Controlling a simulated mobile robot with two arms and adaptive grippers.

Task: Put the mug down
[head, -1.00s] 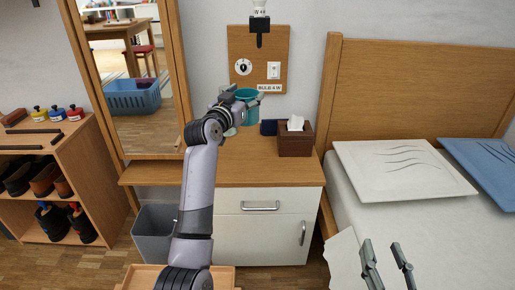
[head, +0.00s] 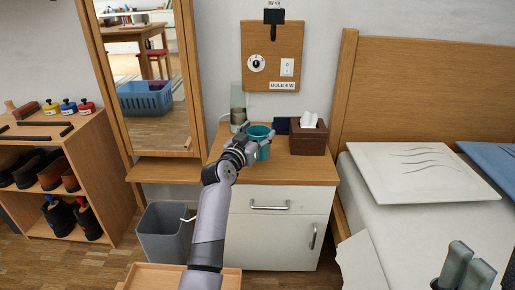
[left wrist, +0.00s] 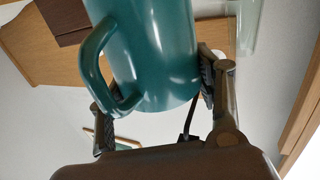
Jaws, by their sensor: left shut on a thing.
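The teal mug (head: 262,152) is over the nightstand top (head: 305,170), near its back left part. My left gripper (head: 252,145) is shut on it, with one finger on each side. In the left wrist view the mug (left wrist: 155,60) fills the upper middle between the fingers (left wrist: 155,95), its handle towards the left. I cannot tell whether its base touches the wood. My right gripper (head: 466,266) is at the lower right in front of the bed, its fingers apart and nothing seen between them.
A tissue box (head: 309,138) and a dark blue item (head: 282,126) stand right of the mug. A tall clear glass (head: 238,108) stands behind it to the left. The front of the nightstand top is clear. A grey bin (head: 165,235) is below left.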

